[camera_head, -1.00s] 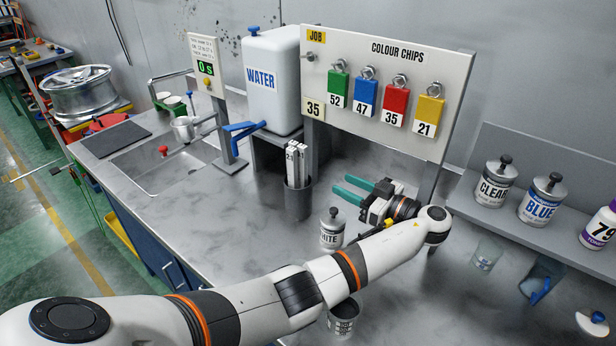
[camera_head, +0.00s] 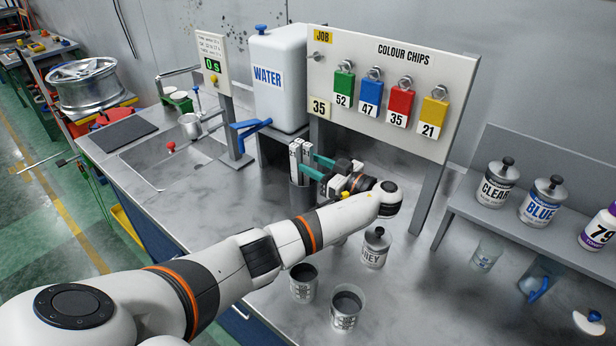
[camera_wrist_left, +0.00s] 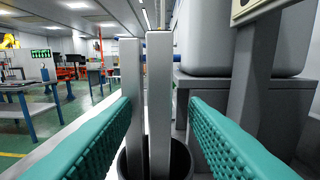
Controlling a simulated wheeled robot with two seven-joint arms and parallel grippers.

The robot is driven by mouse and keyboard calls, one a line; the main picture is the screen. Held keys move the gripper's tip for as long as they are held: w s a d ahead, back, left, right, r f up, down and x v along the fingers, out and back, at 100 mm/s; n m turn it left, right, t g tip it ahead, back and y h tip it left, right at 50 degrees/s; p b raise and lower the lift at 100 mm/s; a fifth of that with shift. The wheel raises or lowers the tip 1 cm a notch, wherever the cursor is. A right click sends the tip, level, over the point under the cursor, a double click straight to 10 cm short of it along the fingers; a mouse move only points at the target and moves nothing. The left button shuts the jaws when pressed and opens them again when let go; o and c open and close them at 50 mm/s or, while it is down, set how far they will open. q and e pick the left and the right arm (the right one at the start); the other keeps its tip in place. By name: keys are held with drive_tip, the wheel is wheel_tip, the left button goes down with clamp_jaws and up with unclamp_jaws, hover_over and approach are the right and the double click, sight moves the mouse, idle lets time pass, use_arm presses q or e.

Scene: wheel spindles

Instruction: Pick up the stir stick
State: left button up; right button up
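Pale, flat stir sticks (camera_head: 300,158) stand upright in a dark cylindrical cup (camera_head: 301,198) on the steel bench, below and in front of the water tank. In the left wrist view two sticks (camera_wrist_left: 158,100) rise side by side out of the cup's dark rim (camera_wrist_left: 182,155). My left gripper (camera_head: 308,166) is open, its two green fingers pointing at the sticks just above the cup. In the wrist view the fingers lie on either side of the sticks, with gaps visible. My right gripper is out of view.
A white water tank (camera_head: 277,85) with a blue tap stands behind. The chip board (camera_head: 390,60) stands close behind my gripper. A grey-paint can (camera_head: 375,250) and two open cups (camera_head: 304,284) (camera_head: 346,308) stand near my forearm. A sink (camera_head: 170,160) lies to the left.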

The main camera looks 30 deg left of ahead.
use_arm(q)
clamp_jaws()
